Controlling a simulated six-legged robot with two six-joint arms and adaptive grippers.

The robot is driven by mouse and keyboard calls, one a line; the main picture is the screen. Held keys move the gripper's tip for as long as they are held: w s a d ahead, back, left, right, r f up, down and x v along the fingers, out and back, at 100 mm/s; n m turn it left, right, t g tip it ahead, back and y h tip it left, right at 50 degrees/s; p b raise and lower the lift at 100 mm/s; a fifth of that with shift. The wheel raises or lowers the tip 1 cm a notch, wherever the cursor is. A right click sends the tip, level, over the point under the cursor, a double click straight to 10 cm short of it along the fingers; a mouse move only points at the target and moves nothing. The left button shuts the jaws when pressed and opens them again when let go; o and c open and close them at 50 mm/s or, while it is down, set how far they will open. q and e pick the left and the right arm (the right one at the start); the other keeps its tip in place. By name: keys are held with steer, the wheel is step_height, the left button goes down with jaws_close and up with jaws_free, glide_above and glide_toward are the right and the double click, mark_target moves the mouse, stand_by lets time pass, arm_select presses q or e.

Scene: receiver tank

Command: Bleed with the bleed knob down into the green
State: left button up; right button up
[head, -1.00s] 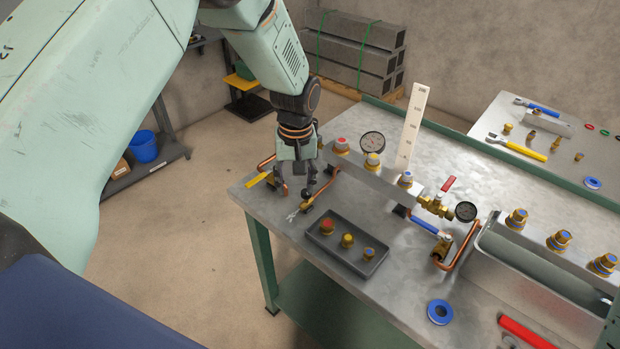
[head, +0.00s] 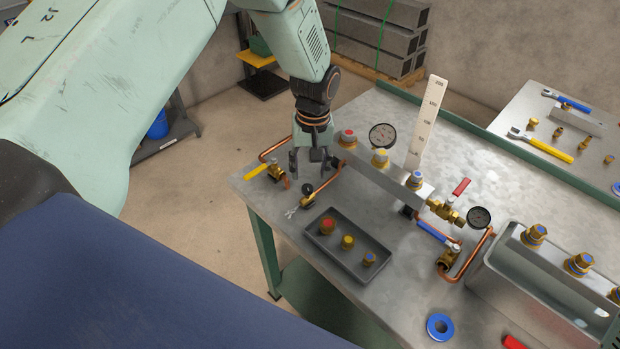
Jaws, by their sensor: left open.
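A small black knob (head: 307,188), which looks like the bleed knob, sits on the copper pipe at the bench's near left corner. My left gripper (head: 310,169) is open, fingers down, just above and behind the knob in the picture, with nothing between its fingers. Whether a finger touches the pipe cannot be told. A round gauge (head: 382,135) stands behind the grey manifold (head: 375,180); a second gauge (head: 479,217) is by the red-handled valve (head: 446,207). Any green band and the needles are too small to read. My right gripper is not in view.
A yellow-handled valve (head: 274,171) is close left of my left gripper. A dark tray (head: 322,252) with three capped fittings lies in front. A white scale plate (head: 426,122) stands behind the manifold. An open metal trough (head: 510,283) is at right.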

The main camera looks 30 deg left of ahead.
mark_target(307, 186)
arm_select(q)
steer(key=f, duration=0.4)
steer(key=shift+s+a+f, duration=0.1)
steer(key=shift+a+f, duration=0.25)
steer(key=shift+f, duration=0.35)
steer(key=shift+d+r, duration=0.2)
steer(key=shift+d, duration=0.05)
steer(key=shift+c, duration=0.4)
steer(key=shift+a+f, duration=0.15)
steer(key=shift+a, duration=0.1)
steer(key=c, duration=0.6)
jaws_close()
